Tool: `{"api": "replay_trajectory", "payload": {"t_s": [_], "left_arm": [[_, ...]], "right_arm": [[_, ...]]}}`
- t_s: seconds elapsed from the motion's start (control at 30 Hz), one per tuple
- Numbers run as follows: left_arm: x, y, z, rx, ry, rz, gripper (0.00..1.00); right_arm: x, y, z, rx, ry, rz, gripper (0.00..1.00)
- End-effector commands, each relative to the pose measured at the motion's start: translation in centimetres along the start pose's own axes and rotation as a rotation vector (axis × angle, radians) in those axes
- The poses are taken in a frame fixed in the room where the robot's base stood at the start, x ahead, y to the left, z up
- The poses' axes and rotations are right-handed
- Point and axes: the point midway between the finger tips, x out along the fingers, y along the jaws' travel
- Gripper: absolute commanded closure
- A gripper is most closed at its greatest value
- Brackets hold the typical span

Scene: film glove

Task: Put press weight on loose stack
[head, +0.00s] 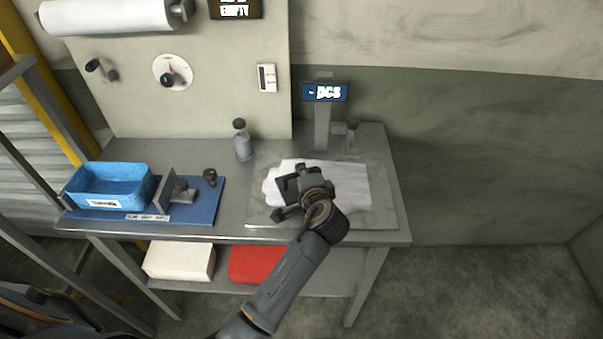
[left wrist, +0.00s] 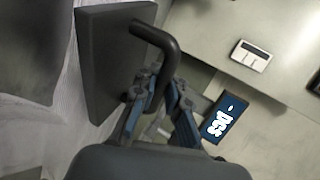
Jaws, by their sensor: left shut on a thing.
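The press weight (left wrist: 102,65) is a dark flat block with a curved bar handle, seen in the left wrist view. My left gripper (left wrist: 155,85) is shut on its handle. In the head view the left gripper (head: 308,190) is over the loose stack (head: 350,186), a pile of white film on a grey plate. The weight (head: 287,186) is partly hidden there by the gripper. The white film (left wrist: 62,125) lies close beside the weight in the wrist view. I cannot tell whether the weight touches the stack. My right gripper is not in view.
A blue bin (head: 110,187) and a blue mat (head: 205,210) with dark fittings are at the left of the bench. A bottle (head: 242,142) stands behind them. A scale display (head: 325,92) rises on a post behind the stack. The bench's right edge is clear.

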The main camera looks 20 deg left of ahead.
Motion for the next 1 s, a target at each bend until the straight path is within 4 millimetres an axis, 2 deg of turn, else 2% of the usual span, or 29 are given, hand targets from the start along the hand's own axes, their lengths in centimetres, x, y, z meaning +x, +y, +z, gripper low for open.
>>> {"api": "replay_trajectory", "payload": {"t_s": [0.27, 0.3, 0.4, 0.73, 1.0], "left_arm": [[0.3, 0.6, 0.0, -0.001, 0.001, -0.004, 1.00], [0.3, 0.8, 0.1, 0.001, -0.001, 0.000, 0.82], [0.3, 0.7, 0.1, 0.001, 0.000, 0.000, 0.65], [0.2, 0.6, 0.0, 0.000, 0.000, 0.000, 0.65], [0.1, -0.8, 0.1, 0.001, 0.001, 0.000, 0.65]], "right_arm": [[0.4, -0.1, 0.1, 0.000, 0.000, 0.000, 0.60], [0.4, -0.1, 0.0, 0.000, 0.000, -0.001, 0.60], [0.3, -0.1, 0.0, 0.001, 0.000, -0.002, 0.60], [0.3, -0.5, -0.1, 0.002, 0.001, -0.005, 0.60], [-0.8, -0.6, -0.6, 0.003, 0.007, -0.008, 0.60]]}}
